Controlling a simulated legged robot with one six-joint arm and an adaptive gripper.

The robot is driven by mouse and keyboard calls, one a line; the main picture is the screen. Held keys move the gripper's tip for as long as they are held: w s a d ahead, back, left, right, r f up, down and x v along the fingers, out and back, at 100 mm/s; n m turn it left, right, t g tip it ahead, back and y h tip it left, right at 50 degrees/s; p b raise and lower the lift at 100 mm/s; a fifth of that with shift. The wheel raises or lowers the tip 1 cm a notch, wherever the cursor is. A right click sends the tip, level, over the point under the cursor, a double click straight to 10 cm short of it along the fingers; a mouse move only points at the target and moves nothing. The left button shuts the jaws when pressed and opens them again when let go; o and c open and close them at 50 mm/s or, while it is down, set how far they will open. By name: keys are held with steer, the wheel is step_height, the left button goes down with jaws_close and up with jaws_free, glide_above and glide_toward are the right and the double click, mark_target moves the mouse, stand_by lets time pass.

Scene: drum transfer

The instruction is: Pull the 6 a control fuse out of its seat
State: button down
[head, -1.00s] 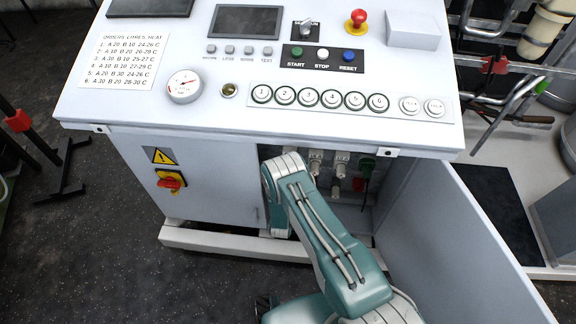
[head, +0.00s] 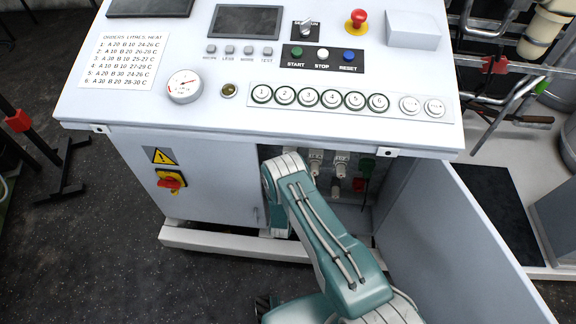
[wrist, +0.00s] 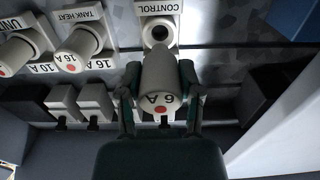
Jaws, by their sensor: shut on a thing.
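The 6 A control fuse (wrist: 158,78), a white cylinder with a red dot on its end, is between the two fingers of my gripper (wrist: 160,95) in the wrist view. The gripper is shut on it. The seat labelled CONTROL (wrist: 157,34) shows its round dark opening just beyond the fuse, which sits apart from it. In the head view my arm reaches into the open cabinet (head: 185,190), and the gripper and this fuse are hidden there.
The open cabinet door (head: 460,240) stands right of my arm.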

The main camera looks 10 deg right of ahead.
steer(key=shift+v, duration=2.2)
